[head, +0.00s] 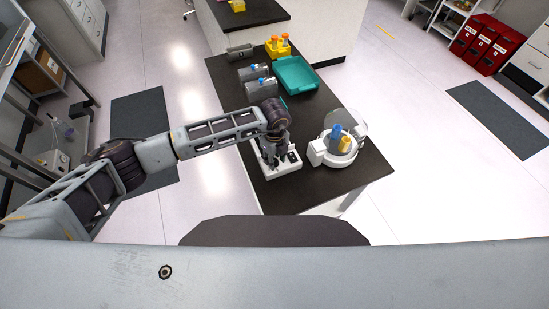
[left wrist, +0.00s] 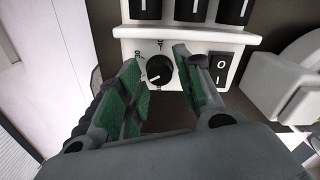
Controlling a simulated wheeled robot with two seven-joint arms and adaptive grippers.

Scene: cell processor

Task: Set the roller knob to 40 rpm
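The roller knob (left wrist: 159,72) is a round black knob with a pale pointer line, on the white front panel of the roller device (left wrist: 200,47). Printed marks around it are too small to read in full. My left gripper (left wrist: 160,62) is open, its green-padded fingers on either side of the knob in the left wrist view; I cannot tell whether they touch it. In the head view the left gripper (head: 272,152) is over the white device (head: 284,167) and hides part of it. My right gripper is in neither view.
A black rocker switch (left wrist: 220,70) sits right of the knob. A white centrifuge-like device (head: 317,152) with a clear lid stands right on the dark table (head: 240,103). A teal tray (head: 296,74), an orange rack (head: 278,50) and grey holders (head: 252,73) stand farther back.

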